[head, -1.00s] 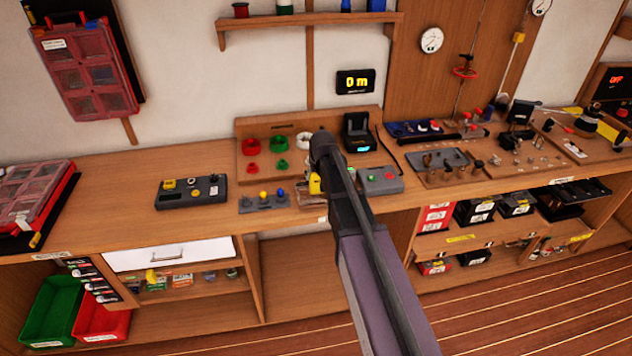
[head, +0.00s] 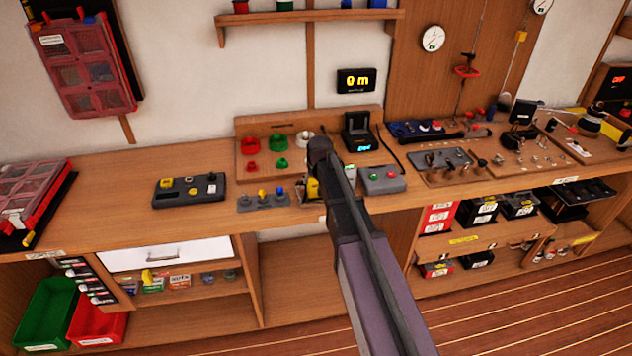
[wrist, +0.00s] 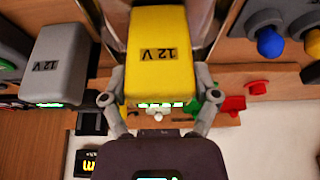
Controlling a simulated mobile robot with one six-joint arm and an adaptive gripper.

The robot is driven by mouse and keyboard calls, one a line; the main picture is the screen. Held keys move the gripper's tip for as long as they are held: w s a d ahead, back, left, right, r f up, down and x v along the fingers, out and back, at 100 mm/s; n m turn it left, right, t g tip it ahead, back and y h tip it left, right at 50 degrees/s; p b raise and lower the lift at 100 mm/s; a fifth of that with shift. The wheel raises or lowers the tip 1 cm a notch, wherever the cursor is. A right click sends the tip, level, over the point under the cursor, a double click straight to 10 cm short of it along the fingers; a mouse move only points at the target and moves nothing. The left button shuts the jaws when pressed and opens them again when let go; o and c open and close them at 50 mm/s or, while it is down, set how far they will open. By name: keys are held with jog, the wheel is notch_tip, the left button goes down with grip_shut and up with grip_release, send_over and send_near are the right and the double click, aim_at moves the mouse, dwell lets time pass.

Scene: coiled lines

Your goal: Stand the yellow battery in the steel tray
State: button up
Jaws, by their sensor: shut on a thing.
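The yellow battery (wrist: 160,50), marked 12 V, is held between the two fingers of my gripper (wrist: 162,88) in the wrist view. In the head view the yellow battery (head: 313,188) shows just left of my dark wrist, over the front part of the bench; the fingers are mostly hidden there. Shiny metal walls, seemingly the steel tray (wrist: 202,28), show beside and behind the battery in the wrist view. I cannot tell whether the battery touches the tray floor. A grey battery (wrist: 62,55), also marked 12 V, stands to the left in that view.
A grey switch panel with coloured knobs (head: 263,200) lies to the left. A board with red and green knobs (head: 262,150) is behind. Bare bench (head: 110,195) lies further left.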

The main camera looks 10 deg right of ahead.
jog(key=shift+f, duration=0.1)
jog(key=o, duration=1.2)
jog(key=shift+c, duration=0.2)
jog(key=p+v, duration=1.1)
jog(key=v, duration=0.1)
dwell(0.5)
jog(key=s+f+g, duration=0.1)
jog(key=s+g, duration=0.3)
jog(key=s, duration=1.9)
jog(key=shift+s+d+g, duration=0.15)
jog(key=shift+s+g, duration=0.05)
jog(key=shift+g, duration=0.1)
jog(key=shift+f+b, duration=1.4)
jog(key=shift+f, duration=0.05)
